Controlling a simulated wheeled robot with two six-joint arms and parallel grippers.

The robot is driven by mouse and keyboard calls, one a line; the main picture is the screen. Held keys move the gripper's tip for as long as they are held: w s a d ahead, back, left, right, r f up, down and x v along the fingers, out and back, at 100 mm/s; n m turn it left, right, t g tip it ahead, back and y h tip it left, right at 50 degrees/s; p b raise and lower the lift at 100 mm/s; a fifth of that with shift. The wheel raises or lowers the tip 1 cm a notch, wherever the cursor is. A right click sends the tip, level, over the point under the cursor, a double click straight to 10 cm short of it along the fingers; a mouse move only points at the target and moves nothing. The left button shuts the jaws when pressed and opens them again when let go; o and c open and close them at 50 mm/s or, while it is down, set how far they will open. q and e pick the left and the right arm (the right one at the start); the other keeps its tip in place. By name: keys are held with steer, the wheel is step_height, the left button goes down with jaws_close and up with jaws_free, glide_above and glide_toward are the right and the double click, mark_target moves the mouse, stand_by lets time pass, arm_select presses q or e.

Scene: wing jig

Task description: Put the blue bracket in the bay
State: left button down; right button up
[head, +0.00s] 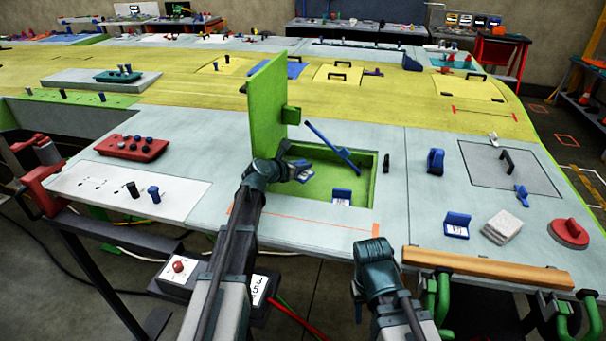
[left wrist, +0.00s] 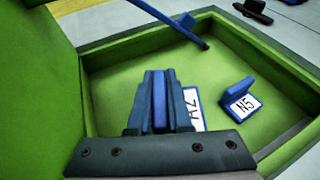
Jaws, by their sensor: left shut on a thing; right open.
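My left gripper (head: 300,172) is over the left part of the open green bay (head: 313,191), shut on a blue bracket (left wrist: 160,102). The left wrist view shows the bracket's upright blue plate between the fingers of the left gripper (left wrist: 160,95), with its white lettered label to the right, partly hidden. I cannot tell whether it touches the bay floor. Another blue bracket (head: 342,196), labelled N5 in the left wrist view (left wrist: 240,97), sits inside the bay near its front right. A third blue bracket (head: 457,224) lies on the grey panel. My right gripper (head: 362,295) is open and empty at the panel's front edge.
The bay's green lid (head: 267,100) stands open at its left. A blue rod (head: 330,145) slants across the back of the bay. A white block (head: 502,226) and a red round knob (head: 570,232) are at the right. The bay's middle floor is clear.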

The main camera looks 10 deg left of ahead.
mark_target(303, 172)
arm_select(q)
steer(key=shift+f+b, duration=0.4)
steer(key=shift+f, duration=0.55)
arm_select(e)
steer(key=shift+f, duration=0.95)
arm_select(q)
steer(key=shift+f+b, duration=0.65)
steer(key=c, duration=0.8)
jaws_free()
steer(key=shift+c, duration=0.2)
arm_select(e)
steer(key=shift+f, duration=0.6)
arm_select(q)
steer(key=shift+r, duration=0.1)
steer(key=shift+r+p, duration=0.25)
steer(key=shift+p, duration=0.05)
steer(key=shift+s+a+r+p, duration=0.2)
steer(key=shift+s+r+p, duration=0.35)
steer(key=shift+r+p, duration=0.2)
steer(key=p+v, duration=0.3)
steer(key=v, duration=0.7)
steer(key=shift+s+a+p, duration=0.25)
steer(key=shift+s+p, duration=0.1)
steer(key=shift+p, duration=0.05)
arm_select(e)
steer(key=shift+r, duration=2.9)
